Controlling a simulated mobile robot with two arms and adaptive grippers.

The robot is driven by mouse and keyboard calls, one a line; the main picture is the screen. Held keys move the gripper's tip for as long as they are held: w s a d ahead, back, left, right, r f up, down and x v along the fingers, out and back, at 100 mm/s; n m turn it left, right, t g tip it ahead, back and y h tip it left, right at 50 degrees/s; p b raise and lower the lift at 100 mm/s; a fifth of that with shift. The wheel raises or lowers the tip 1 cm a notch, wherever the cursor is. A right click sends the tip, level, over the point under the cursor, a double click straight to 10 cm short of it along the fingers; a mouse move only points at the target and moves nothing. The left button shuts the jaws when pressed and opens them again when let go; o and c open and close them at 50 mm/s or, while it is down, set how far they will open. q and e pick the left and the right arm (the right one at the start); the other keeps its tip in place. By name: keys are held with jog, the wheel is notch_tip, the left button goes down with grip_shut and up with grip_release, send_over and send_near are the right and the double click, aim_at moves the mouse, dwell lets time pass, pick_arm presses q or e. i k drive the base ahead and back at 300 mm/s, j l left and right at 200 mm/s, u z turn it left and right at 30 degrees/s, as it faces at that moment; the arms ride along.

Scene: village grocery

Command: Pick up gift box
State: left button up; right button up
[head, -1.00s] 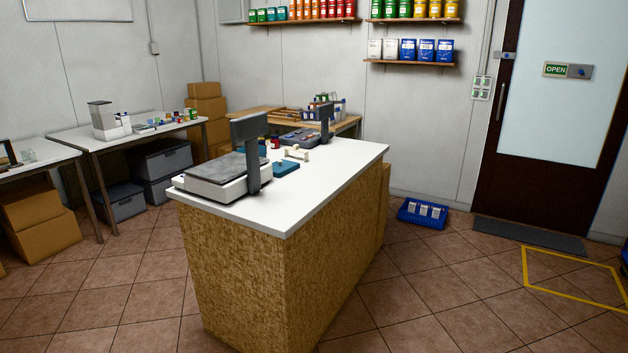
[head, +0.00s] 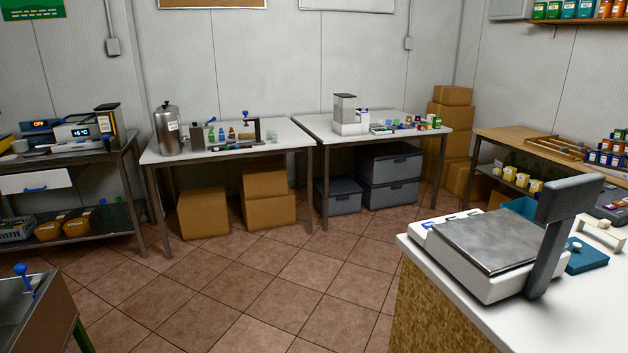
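I cannot pick out a gift box for certain in the head view. Several small coloured items (head: 408,123) stand on the right white table (head: 385,136), too small to tell apart. Plain brown cardboard boxes are stacked in the back corner (head: 450,117), and others sit under the left white table (head: 203,212). Neither of my grippers shows in the view.
A counter (head: 425,308) with a weighing scale (head: 490,245) fills the lower right. A wooden table (head: 510,139) stands behind it. A metal shelf unit (head: 90,218) is at the left, and a sink-like metal unit (head: 30,308) at lower left. The tiled floor (head: 270,275) between is clear.

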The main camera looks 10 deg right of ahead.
aim_at(525, 207)
jog(key=i+u, duration=0.25)
jog(key=i, duration=1.7)
jog(key=i+z, duration=0.3)
jog(key=i, duration=0.3)
jog(key=i+z, duration=0.35)
jog(key=i, duration=0.25)
jog(key=i+j+z, duration=0.3)
jog(key=i, duration=0.25)
jog(key=i+l+z, duration=0.1)
jog(key=z, duration=0.3)
jog(key=i+z, duration=0.3)
jog(key=z, duration=0.15)
jog(key=i+z, duration=0.2)
jog(key=z, duration=0.2)
jog(key=i+j+z, duration=0.15)
jog(key=z, duration=0.3)
jog(key=i+j+z, duration=0.2)
jog(key=z, duration=0.2)
jog(key=i+j+z, duration=0.1)
jog(key=i+z, duration=0.2)
jog(key=z, duration=0.15)
jog(key=i+j+z, duration=0.2)
jog(key=z, duration=0.2)
jog(key=i+j+z, duration=0.3)
jog(key=z, duration=0.15)
jog(key=i+j+z, duration=0.15)
jog(key=j+z, duration=0.25)
jog(key=i+j+z, duration=0.15)
jog(key=j+z, duration=0.3)
jog(key=l, duration=0.1)
